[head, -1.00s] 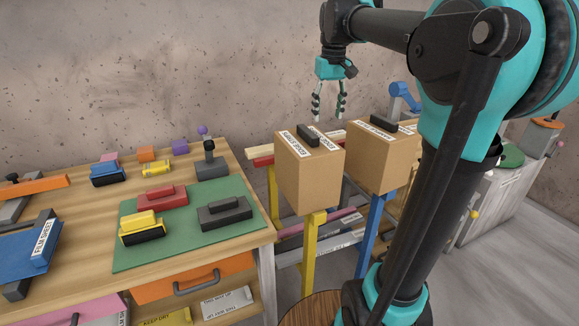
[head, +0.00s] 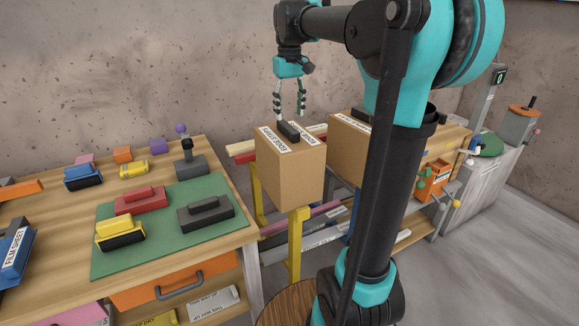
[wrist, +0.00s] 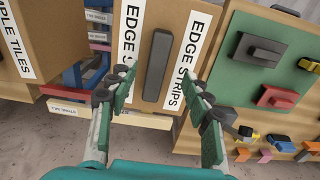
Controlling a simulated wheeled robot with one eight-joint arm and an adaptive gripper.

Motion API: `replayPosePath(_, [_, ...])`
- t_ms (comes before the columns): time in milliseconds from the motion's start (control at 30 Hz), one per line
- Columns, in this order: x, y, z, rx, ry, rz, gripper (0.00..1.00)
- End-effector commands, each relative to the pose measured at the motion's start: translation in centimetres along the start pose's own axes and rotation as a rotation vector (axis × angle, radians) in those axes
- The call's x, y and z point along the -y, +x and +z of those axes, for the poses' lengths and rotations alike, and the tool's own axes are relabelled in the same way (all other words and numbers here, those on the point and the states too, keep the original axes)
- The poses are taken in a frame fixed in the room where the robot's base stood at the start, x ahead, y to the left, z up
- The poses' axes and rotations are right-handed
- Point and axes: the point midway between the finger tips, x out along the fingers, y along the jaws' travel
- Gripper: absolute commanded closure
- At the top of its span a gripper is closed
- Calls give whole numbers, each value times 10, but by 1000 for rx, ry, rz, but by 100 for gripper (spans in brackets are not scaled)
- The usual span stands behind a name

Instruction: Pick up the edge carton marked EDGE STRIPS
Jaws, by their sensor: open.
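The EDGE STRIPS carton (head: 290,170) is a tan box on a trestle rack, with a dark bar handle (head: 288,131) and white labels on its top. In the wrist view the carton (wrist: 201,8) shows two EDGE STRIPS labels with the dark handle (wrist: 157,65) upright between them. My gripper (head: 290,115) points down just above the carton's top, close over the handle. In the wrist view my gripper (wrist: 160,98) is open, its fingers on either side of the handle's lower end. Whether they touch the carton cannot be told.
A second carton (head: 345,150) stands close to the right, partly behind my arm; its label ending in "PLE TILES" shows in the wrist view. At left a wooden bench (head: 215,250) holds a green mat (head: 160,255) with colored blocks. A trestle leg (head: 295,250) stands below.

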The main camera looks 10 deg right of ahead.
Motion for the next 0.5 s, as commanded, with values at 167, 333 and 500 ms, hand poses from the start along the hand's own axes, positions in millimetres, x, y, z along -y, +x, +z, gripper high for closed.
replayPosePath(167, [0, 13, 0, 0, 0, 0, 50])
replayPosePath(333, [-1, 29, -2, 0, 0, 0, 50])
replayPosePath(500, [-2, 53, -5, 0, 0, 0, 50])
